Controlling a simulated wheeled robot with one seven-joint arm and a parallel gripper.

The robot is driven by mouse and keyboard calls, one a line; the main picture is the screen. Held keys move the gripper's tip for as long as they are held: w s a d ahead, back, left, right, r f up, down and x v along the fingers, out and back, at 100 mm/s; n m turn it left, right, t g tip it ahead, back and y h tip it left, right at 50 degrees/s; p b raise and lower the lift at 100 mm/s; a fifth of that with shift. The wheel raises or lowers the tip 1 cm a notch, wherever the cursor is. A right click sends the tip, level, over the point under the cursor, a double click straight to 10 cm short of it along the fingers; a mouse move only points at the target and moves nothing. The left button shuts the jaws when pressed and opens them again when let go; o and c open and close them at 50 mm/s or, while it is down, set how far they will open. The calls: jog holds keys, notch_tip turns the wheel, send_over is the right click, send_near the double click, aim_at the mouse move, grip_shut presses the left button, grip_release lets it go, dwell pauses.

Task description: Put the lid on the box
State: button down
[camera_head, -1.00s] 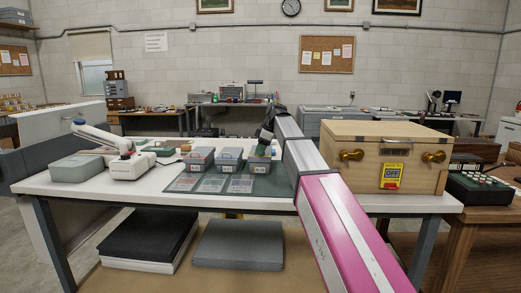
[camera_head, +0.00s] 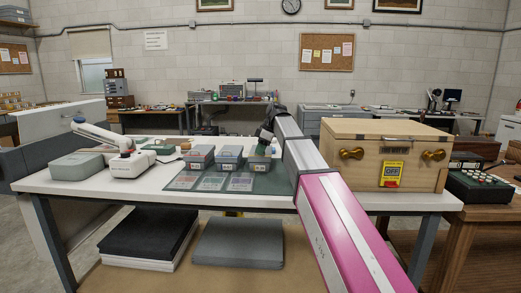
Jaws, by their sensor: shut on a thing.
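Three small grey boxes with pale front labels stand in a row on a dark green mat (camera_head: 265,188) on the white table. They are the left box (camera_head: 200,163), the middle box (camera_head: 229,164) and the right box (camera_head: 259,165). My gripper (camera_head: 265,141), small and dark, is just above the right box, at the end of my arm. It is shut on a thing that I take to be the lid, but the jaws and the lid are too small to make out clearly. I cannot tell whether the lid touches the box.
Flat cards (camera_head: 212,182) lie on the mat before the boxes. A large wooden chest (camera_head: 360,172) with brass knobs stands right, beyond my arm. Bare white tabletop (camera_head: 100,189) shows at the front left.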

dwell(0.4)
jog(key=c, duration=1.2)
grip_release()
jog(key=shift+o, duration=0.2)
